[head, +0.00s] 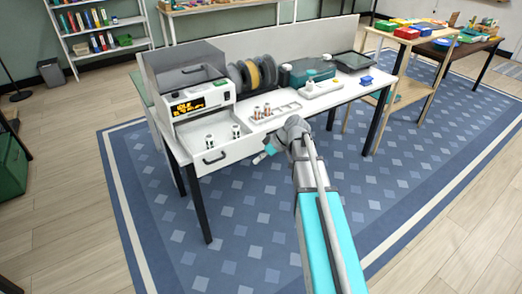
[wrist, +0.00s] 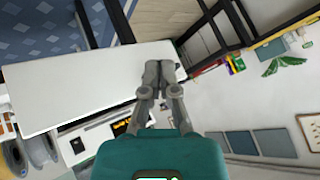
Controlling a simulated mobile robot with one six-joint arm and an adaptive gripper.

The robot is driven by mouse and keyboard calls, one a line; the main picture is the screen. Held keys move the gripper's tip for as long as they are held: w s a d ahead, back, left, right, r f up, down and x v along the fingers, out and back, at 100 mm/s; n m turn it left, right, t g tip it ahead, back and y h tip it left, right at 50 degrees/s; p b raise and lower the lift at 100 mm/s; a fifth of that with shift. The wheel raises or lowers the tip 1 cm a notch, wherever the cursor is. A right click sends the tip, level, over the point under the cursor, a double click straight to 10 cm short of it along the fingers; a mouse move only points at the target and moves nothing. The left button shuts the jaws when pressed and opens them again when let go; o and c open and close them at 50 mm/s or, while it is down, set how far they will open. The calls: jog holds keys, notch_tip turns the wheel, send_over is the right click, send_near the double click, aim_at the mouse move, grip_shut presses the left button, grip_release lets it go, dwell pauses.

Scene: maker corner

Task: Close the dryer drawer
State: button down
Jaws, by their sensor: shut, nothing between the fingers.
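The white and grey dryer (head: 190,85) stands at the left end of the white table, with a lit yellow display. Its drawer (head: 225,148) is pulled out toward the front, with a dark handle (head: 214,157) on its front and small metallic cylinders (head: 236,131) inside. My gripper (head: 259,158) is just right of the open drawer, near its front corner. In the wrist view, my gripper (wrist: 158,66) is shut and empty, its tips over the edge of a broad white panel (wrist: 85,88), seemingly the drawer. I cannot tell whether they touch.
Filament spools (head: 254,74), a tray with copper-coloured cylinders (head: 275,112), a teal device (head: 306,72) and a blue item (head: 366,80) stand along the table. A dark table leg (head: 196,203) stands below the drawer. The blue rug (head: 255,245) in front is clear.

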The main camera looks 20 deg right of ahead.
jog(key=s+a+f+m+g+h+b, duration=0.1)
jog(key=s+f+m+h+b, duration=0.2)
jog(key=s, duration=0.5)
jog(key=s+a+f+m+h+b, duration=0.1)
jog(key=s+f+m+h+b, duration=0.2)
jog(key=s+f+m+h, duration=0.2)
jog(key=s+f+m, duration=0.1)
jog(key=s+f, duration=0.2)
jog(key=shift+a+f+g, duration=0.2)
jog(key=shift+f+g, duration=0.05)
jog(key=shift+g, duration=0.15)
jog(key=shift+s, duration=0.1)
